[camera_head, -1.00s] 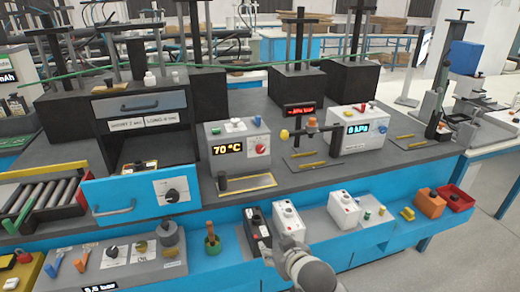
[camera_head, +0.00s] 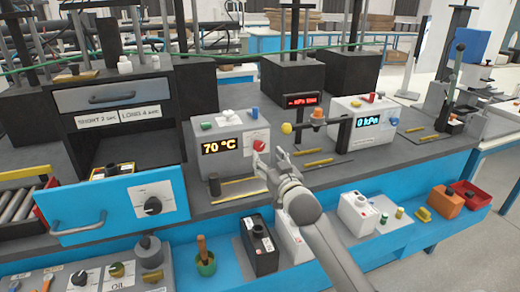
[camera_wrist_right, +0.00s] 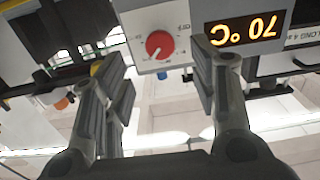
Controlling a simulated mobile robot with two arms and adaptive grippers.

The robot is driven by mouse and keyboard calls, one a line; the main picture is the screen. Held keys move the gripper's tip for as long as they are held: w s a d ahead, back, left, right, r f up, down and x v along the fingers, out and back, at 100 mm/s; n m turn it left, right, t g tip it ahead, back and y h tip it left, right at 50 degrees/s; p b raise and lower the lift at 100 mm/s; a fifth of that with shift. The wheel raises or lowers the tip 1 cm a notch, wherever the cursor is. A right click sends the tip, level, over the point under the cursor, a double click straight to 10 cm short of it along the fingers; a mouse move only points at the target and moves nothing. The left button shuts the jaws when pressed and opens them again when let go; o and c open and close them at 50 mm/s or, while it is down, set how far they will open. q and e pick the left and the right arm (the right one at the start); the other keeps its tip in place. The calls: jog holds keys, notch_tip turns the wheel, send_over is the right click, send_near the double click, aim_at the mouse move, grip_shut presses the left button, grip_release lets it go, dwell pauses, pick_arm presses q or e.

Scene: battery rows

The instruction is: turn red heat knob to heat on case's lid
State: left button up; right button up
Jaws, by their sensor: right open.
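The red heat knob (camera_head: 259,145) is on the front of the grey-white case (camera_head: 229,138), beside its orange 70 °C display (camera_head: 220,146). In the right wrist view the picture is upside down, and the red knob (camera_wrist_right: 159,44) shows on a white dial plate with scale marks; its exact setting is too small to read. My right gripper (camera_head: 269,163) is just in front of the knob in the head view. In the right wrist view its fingers (camera_wrist_right: 158,75) are spread apart, with the knob seen between and beyond them and nothing held. My left gripper is not in view.
Right of the case stand a post with an orange knob (camera_head: 318,113) and a 0 kPa box (camera_head: 361,123). A yellow-edged tray (camera_head: 238,188) lies before the case. An open blue drawer (camera_head: 115,204) is at left. Black and white boxes stand on the lower blue shelf.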

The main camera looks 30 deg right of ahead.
aim_at(260, 148)
jog(key=x, duration=0.5)
jog(key=shift+w+f, duration=0.1)
jog(key=shift+w, duration=0.15)
jog(key=shift+w+d, duration=0.2)
jog(key=shift+w, duration=0.7)
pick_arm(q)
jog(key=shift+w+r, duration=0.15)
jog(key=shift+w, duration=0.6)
pick_arm(e)
jog(key=c, duration=1)
